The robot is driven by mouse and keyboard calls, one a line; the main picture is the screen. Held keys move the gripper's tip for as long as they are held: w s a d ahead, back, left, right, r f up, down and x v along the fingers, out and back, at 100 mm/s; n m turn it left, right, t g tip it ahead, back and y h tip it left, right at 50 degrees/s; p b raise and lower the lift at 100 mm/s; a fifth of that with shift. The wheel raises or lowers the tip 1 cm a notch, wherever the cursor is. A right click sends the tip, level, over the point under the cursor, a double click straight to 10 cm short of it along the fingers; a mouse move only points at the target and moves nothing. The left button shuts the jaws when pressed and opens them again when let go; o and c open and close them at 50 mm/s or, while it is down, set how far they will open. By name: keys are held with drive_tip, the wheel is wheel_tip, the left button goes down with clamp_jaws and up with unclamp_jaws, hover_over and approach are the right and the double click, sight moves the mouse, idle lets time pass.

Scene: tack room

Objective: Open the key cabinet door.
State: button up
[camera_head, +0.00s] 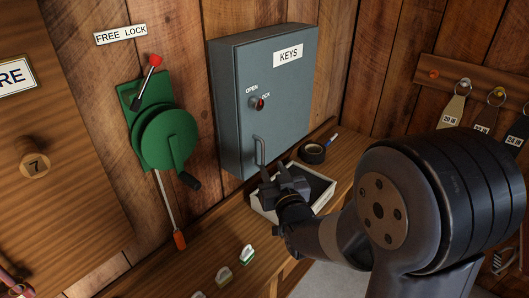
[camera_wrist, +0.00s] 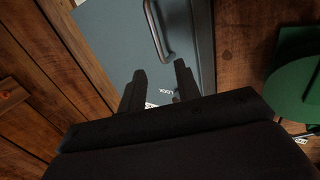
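The blue-grey key cabinet (camera_head: 278,100) with a KEYS label hangs on the plank wall, its door (camera_head: 270,125) flush and shut. A round knob (camera_head: 257,103) with a red mark sits between the words OPEN and LOCK; its exact setting is too small to tell. A metal bar handle (camera_head: 260,151) is at the door's lower left. My gripper (camera_head: 279,178) is open and empty, just below the handle in the head view. In the wrist view the handle (camera_wrist: 158,32) lies beyond my two spread fingertips (camera_wrist: 159,69), not between them. The knob is mostly hidden there.
Below the cabinet, a shelf (camera_head: 222,238) holds an open tray (camera_head: 321,196), a black tape roll (camera_head: 312,153), a marker and small clips. A green reel (camera_head: 168,137) with levers is mounted left of the cabinet. Tagged hooks (camera_head: 464,88) line the right wall.

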sight(263, 150)
drive_tip(key=p+x, duration=0.1)
drive_tip(key=x, duration=0.6)
drive_tip(key=shift+w+a+p, duration=0.1)
drive_tip(key=shift+w+p, duration=0.25)
drive_tip(key=shift+p, duration=0.05)
drive_tip(key=shift+c, duration=0.2)
clamp_jaws()
